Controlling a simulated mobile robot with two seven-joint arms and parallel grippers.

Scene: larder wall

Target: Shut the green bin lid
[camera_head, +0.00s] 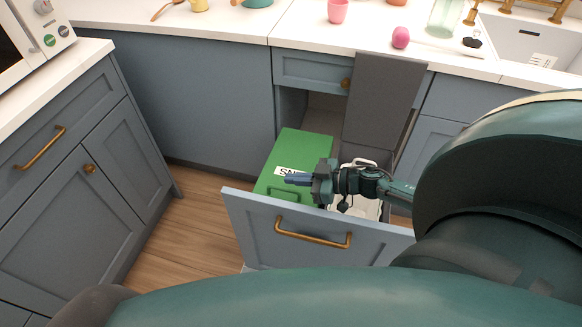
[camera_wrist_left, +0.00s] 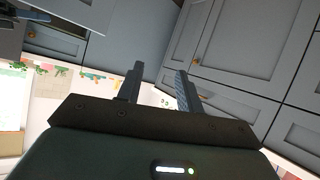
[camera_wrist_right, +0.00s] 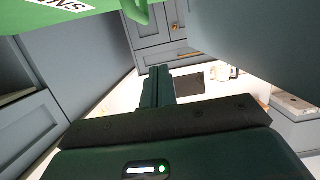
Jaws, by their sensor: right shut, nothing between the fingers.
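The green bin lid (camera_head: 302,148) lies in the pulled-out drawer in the head view. It looks flat or nearly flat, with a white label and a green handle at its near edge. The lid and its handle also show at the top of the right wrist view (camera_wrist_right: 50,18). My right gripper (camera_head: 288,180) is shut and empty, pointing left over the lid's near right part and covering part of the label. I cannot tell whether it touches the lid. My left gripper (camera_wrist_left: 158,70) is open and empty in the left wrist view, away from the bin.
A grey lid (camera_head: 380,100) stands upright to the right of the green one, behind an open bin with a pale lining. The drawer front (camera_head: 255,225) with a brass handle stands near. Cabinets flank it; wooden floor (camera_head: 195,222) is free at left.

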